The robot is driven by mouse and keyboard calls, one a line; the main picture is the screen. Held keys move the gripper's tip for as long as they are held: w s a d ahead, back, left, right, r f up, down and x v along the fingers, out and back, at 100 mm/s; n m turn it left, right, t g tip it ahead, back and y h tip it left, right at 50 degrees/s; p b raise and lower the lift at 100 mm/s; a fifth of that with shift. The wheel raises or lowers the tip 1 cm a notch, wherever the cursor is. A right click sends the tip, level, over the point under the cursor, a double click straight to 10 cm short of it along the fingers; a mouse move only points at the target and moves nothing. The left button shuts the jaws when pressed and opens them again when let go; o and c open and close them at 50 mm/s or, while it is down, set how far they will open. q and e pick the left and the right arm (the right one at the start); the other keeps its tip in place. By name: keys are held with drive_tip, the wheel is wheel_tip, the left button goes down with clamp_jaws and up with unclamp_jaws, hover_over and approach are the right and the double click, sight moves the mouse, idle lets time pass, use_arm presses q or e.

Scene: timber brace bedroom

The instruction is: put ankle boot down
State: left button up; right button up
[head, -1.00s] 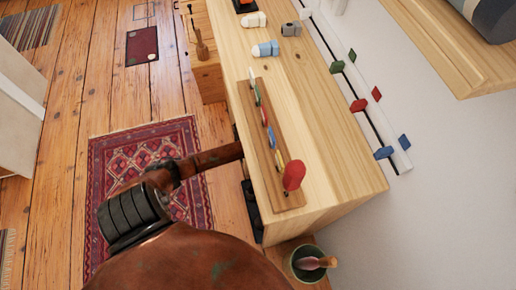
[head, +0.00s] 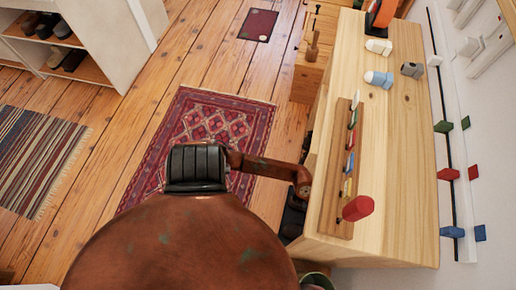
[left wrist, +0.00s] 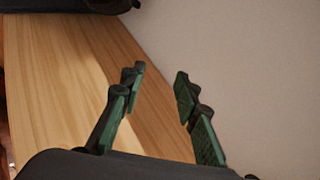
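I cannot make out which thing is the ankle boot. Dark shoes (head: 62,29) sit on a white shoe rack (head: 30,52) at the upper left of the head view, too small to tell their kind. In the left wrist view my left gripper (left wrist: 158,84) has its green-padded fingers apart with nothing between them. It is over a pale wooden surface (left wrist: 60,75) beside a plain wall. A dark object (left wrist: 65,5), cut off by the top edge, lies beyond the fingers. My right gripper is not in view.
A wooden bench top (head: 395,170) holds a rail of coloured pieces (head: 341,165) and small white (head: 379,46), light-blue (head: 378,79) and grey (head: 411,70) items. A red patterned rug (head: 205,125) and a striped rug (head: 35,150) lie on the open plank floor.

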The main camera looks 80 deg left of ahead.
use_arm(q)
wheel_tip(320, 180, up, 13)
drive_tip(key=w+d+n+t+h, duration=0.1)
drive_tip(key=w+n+t, duration=0.2)
drive_tip(key=n+t, duration=0.25)
drive_tip(key=s+a+r+n+t+y, duration=0.2)
drive_tip(key=a+n+y, duration=0.25)
drive_tip(key=a, duration=0.25)
drive_tip(key=s+a+r+n+t+y, duration=0.1)
drive_tip(key=a+r+n+t+y, duration=0.1)
drive_tip(key=a+n+y, duration=0.45)
drive_tip(key=s+a+f+n+g, duration=0.35)
drive_tip(key=s+f, duration=0.25)
drive_tip(key=s, duration=0.3)
drive_tip(key=s+a+f+n+g, duration=0.2)
drive_tip(key=s+a+f+g, duration=0.25)
drive_tip(key=s, duration=0.45)
drive_tip(key=s+d+f+g+h, duration=0.2)
drive_tip(key=s+d, duration=0.3)
drive_tip(key=s, duration=0.3)
drive_tip(key=s+d+f+g+h, duration=0.2)
drive_tip(key=s+d+g, duration=0.2)
drive_tip(key=s, duration=0.5)
drive_tip(key=shift+d+g, duration=0.35)
drive_tip(key=shift+d, duration=0.3)
